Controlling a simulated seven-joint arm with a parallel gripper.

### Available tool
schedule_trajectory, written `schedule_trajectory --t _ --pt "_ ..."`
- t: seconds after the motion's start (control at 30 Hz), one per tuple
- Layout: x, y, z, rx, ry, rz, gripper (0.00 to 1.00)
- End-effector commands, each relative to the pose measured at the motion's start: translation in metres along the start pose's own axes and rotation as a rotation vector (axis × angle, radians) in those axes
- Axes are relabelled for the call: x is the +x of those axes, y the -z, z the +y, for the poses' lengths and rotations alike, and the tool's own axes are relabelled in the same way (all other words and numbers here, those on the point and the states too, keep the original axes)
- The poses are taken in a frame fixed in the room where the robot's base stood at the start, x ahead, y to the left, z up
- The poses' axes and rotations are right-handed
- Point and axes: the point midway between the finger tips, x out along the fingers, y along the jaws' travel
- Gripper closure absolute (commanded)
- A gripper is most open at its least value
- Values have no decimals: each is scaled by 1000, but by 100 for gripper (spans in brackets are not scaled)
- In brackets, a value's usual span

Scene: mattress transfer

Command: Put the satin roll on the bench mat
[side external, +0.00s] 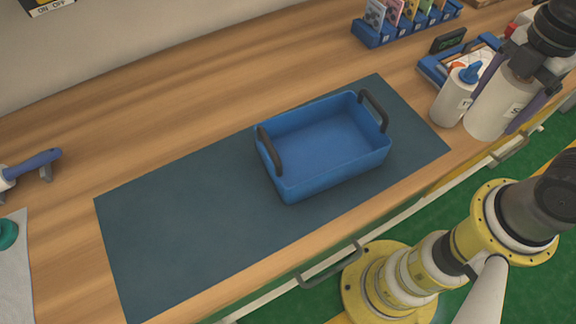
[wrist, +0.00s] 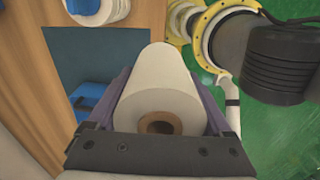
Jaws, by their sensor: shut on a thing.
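The satin roll (side external: 492,112) is a white cylinder with a small label, at the right of the side view. In the wrist view the roll (wrist: 158,85) shows its brown core end toward the camera. My gripper (side external: 503,100) is shut on it, with a purple finger on each side. The roll appears held up near the bench's right front edge; its exact height is hard to tell. The bench mat (side external: 180,220) is a dark blue-grey rectangle on the wooden bench, left of the gripper. The mat also shows in the wrist view (wrist: 78,55).
A blue bin (side external: 325,150) with two dark handles stands on the mat's right half; the left half is bare. A blue tray (side external: 432,70) and a card rack (side external: 375,38) are behind. A tool (side external: 35,162) lies far left.

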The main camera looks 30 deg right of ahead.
Motion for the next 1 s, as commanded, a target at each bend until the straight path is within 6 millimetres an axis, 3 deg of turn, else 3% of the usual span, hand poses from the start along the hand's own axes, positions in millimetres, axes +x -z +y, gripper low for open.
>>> schedule_trajectory --t 0.1,0.2,0.47,0.57,0.93,1.0 --pt "2 -2 -26 -14 -5 1 95" --pt "2 -4 -38 -25 -3 1 95" --pt "-2 -2 -39 -40 2 0 95" --pt "4 1 -27 -40 6 -1 95" --pt "39 18 48 -40 6 -1 95" --pt "52 21 57 -40 9 -2 95"
